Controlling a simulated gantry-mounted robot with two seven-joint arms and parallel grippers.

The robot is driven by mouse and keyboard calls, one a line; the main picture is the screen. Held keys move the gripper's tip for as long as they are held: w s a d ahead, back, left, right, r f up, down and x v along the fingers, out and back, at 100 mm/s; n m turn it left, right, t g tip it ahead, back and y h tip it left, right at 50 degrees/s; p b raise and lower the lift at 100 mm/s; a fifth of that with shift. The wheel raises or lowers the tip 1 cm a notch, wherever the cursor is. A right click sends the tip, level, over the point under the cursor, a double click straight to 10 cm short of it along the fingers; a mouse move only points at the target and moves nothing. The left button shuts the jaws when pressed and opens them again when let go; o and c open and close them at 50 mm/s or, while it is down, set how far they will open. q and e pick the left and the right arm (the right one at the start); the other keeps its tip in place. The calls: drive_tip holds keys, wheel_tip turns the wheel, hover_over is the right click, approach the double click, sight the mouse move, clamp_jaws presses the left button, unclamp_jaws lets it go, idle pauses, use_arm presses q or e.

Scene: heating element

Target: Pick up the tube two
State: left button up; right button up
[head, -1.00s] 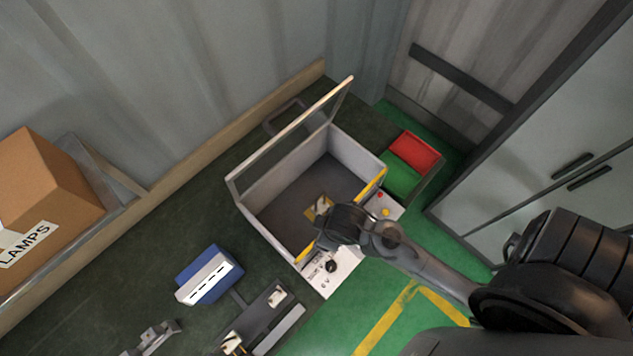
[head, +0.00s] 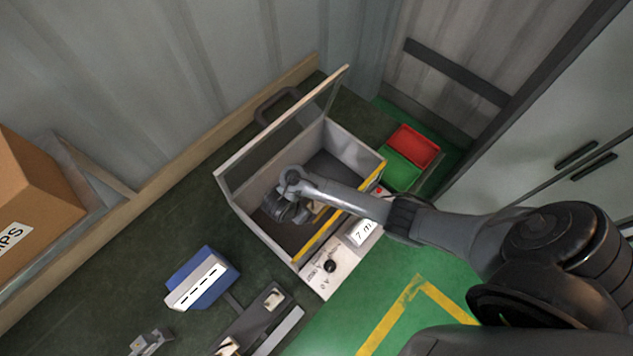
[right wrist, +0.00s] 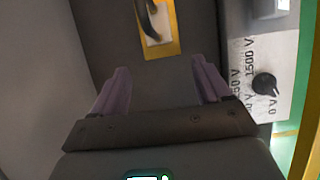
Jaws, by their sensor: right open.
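No tube that I can make out for certain as tube two shows. My right gripper (head: 287,210) is over the inside of the open grey test box (head: 245,221), with my right arm reaching in from the right. In the right wrist view its two purple fingers (right wrist: 160,72) are apart with nothing between them. Ahead of the fingers, a yellow plate (right wrist: 170,46) on the box floor carries a pale metallic holder (right wrist: 153,18), cut off by the top edge. In the head view my arm covers most of that plate. My left gripper is not seen.
The box's transparent lid (head: 285,130) stands raised. Its control panel (head: 328,268) faces the front. A blue case (head: 203,278) and a dark fixture (head: 262,322) lie left of it. Red (head: 414,146) and green (head: 400,171) trays sit to the right. A cardboard box (head: 30,205) is far left.

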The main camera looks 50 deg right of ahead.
drive_tip(key=b+x, duration=0.2)
drive_tip(key=x, duration=0.2)
drive_tip(key=shift+d, duration=0.15)
drive_tip(key=shift+b+x, duration=0.7)
drive_tip(key=shift+x, duration=0.25)
drive_tip(key=b+x, duration=0.2)
drive_tip(key=x, duration=0.1)
drive_tip(key=shift+f, duration=0.15)
drive_tip(key=shift+d+f, duration=0.3)
drive_tip(key=shift+f, duration=0.25)
